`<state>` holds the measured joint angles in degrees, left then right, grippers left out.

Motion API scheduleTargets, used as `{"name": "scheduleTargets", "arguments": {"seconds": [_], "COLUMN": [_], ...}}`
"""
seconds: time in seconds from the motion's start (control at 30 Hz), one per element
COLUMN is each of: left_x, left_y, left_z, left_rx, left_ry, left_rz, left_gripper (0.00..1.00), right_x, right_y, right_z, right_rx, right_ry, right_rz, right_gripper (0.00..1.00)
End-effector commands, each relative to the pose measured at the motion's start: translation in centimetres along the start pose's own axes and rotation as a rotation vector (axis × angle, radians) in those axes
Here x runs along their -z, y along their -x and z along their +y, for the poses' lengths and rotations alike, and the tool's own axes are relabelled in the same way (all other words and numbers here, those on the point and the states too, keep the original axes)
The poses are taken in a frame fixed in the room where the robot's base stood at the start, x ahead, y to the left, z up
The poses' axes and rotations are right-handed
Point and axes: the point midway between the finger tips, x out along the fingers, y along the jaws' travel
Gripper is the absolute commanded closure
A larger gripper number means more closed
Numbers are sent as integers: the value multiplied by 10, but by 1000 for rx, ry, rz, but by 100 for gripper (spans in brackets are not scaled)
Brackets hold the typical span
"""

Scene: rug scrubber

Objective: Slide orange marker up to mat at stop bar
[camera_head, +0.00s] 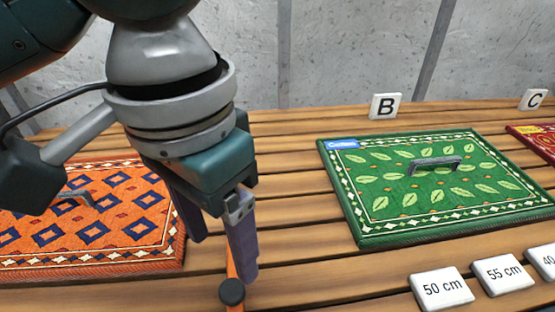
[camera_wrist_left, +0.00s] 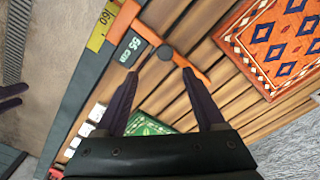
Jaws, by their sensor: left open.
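The orange marker (camera_wrist_left: 137,16) sits on a long dark rail (camera_wrist_left: 82,85) in the left wrist view, beside a "55 cm" label. Its orange arm reaches towards the mats and carries a black knob (camera_wrist_left: 165,52). In the head view only part of the marker (camera_head: 230,266) shows, with its knob (camera_head: 231,291); my fingers hide the rest. My left gripper (camera_head: 219,255) is open above the marker, its fingertips (camera_wrist_left: 160,73) to either side of the knob. I cannot tell whether they touch it. An orange patterned mat (camera_head: 120,232) lies at left. I cannot make out the stop bar.
A green leaf mat (camera_head: 400,218) with a grey handle lies right of the gripper, before a "B" block (camera_head: 385,106). A red mat (camera_head: 541,142) is at the right edge. White distance blocks (camera_head: 441,288) stand at front right. Bare slats separate the orange and green mats.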

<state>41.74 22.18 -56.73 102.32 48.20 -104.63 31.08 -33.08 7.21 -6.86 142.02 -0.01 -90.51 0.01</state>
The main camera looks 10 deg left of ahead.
Motion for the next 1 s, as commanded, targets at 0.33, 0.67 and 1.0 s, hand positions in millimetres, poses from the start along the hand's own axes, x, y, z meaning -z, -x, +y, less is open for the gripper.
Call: {"name": "scheduleTargets", "arguments": {"seconds": [0.33,0.67,1.0], "left_x": [-1,-1,-1], "left_y": [-39,-96,-106], "left_z": [-8,-9,-9], "left_rx": [20,20,20], "left_ry": [12,11,9], "left_rz": [-22,-17,-14], "left_gripper": [29,29,29], "right_x": [-6,-9,-10], "right_y": [-15,-25,-26], "right_z": [-1,-3,-4], "right_rx": [1,6,7], "right_ry": [0,-5,-7], "right_rz": [-2,-2,-2], "right_gripper": [50,50,50]}}
